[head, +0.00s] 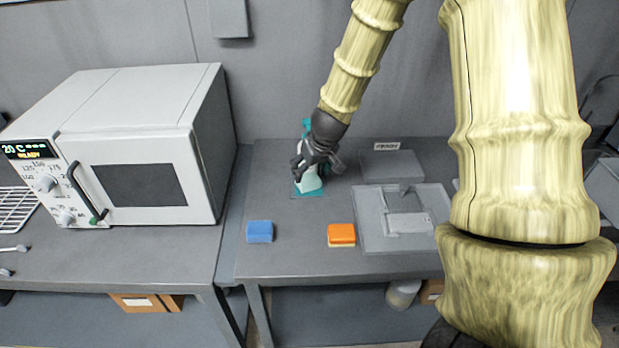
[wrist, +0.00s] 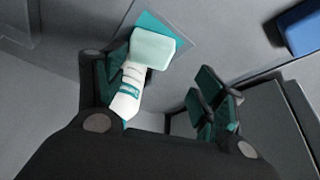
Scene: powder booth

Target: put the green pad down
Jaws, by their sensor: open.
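The pale green pad (wrist: 152,48) overlaps the flat teal square (wrist: 185,35) on the table in the wrist view. In the head view, the pad (head: 312,183) shows under my gripper (head: 316,164), partly hidden by its fingers. I cannot tell whether it lies fully flat. In the wrist view, my gripper (wrist: 155,85) has its fingers spread wide, with nothing pinched between them. A white object with a teal label (wrist: 130,88) shows beside the left finger. A teal top (head: 307,126) stands behind my gripper in the head view.
A blue pad (head: 260,231) and an orange pad (head: 341,234) lie near the table's front edge. A grey tray fixture (head: 372,235) stands to the right, with a grey block (head: 392,164) behind it. A white oven (head: 150,150) stands at left. The table between is clear.

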